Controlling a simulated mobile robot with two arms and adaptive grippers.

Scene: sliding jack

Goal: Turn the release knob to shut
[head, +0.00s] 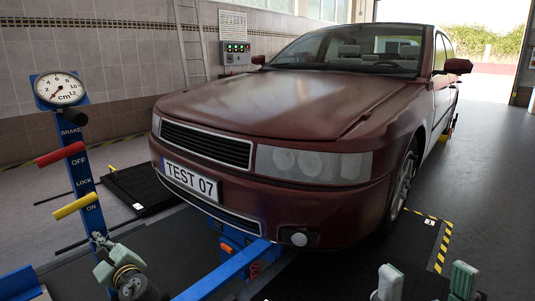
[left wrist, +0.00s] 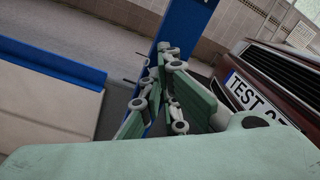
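A small red knob-like part (head: 256,269) shows low on the blue jack (head: 225,272) under the car's front; I cannot tell if it is the release knob. A blue post (head: 86,190) at the left carries a red lever (head: 60,154) by OFF and a yellow lever (head: 75,206) by ON. My left gripper (head: 101,241) is at the post's lower part, with no object clearly visible in it; whether it touches the post is unclear. In the left wrist view its fingers lie close together before the blue post (left wrist: 182,22). My right gripper (head: 425,283) is at the bottom edge, fingers apart and empty.
A dark red car (head: 270,110) with plate TEST 07 fills the middle. A round cm gauge (head: 60,89) tops the post. A black floor plate (head: 143,186) lies behind the post. Yellow-black floor marking (head: 441,252) is at the right.

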